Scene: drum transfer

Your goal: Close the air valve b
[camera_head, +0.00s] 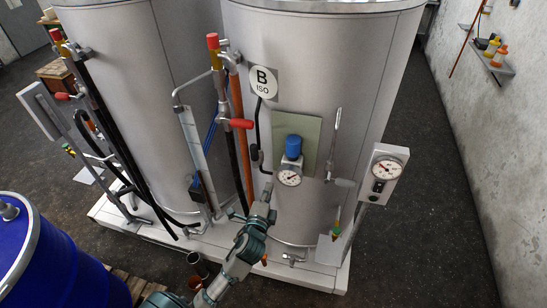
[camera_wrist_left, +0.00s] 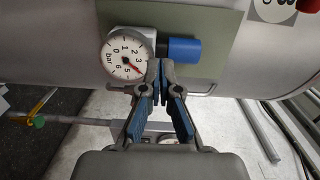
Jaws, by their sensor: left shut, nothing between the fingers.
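The tank marked B ISO (camera_head: 263,82) carries a blue knob (camera_head: 293,147) above a round pressure gauge (camera_head: 289,175), on a green-grey plate. Which part is air valve b is not labelled in view. My left gripper (camera_head: 269,187) is at the lower left of the gauge. In the left wrist view, my gripper (camera_wrist_left: 160,68) is shut and empty, its tips overlapping the body between the white gauge (camera_wrist_left: 127,55) and blue knob (camera_wrist_left: 184,49). Whether they touch is unclear. The gauge reads in bar and has a red needle. My right gripper is not in view.
Pipes with red handles (camera_head: 241,123) stand left of the gauge. A second gauge box (camera_head: 384,174) and a thin vertical pipe (camera_head: 334,145) are on the right. A blue drum (camera_head: 55,255) stands at lower left. The floor at right is clear.

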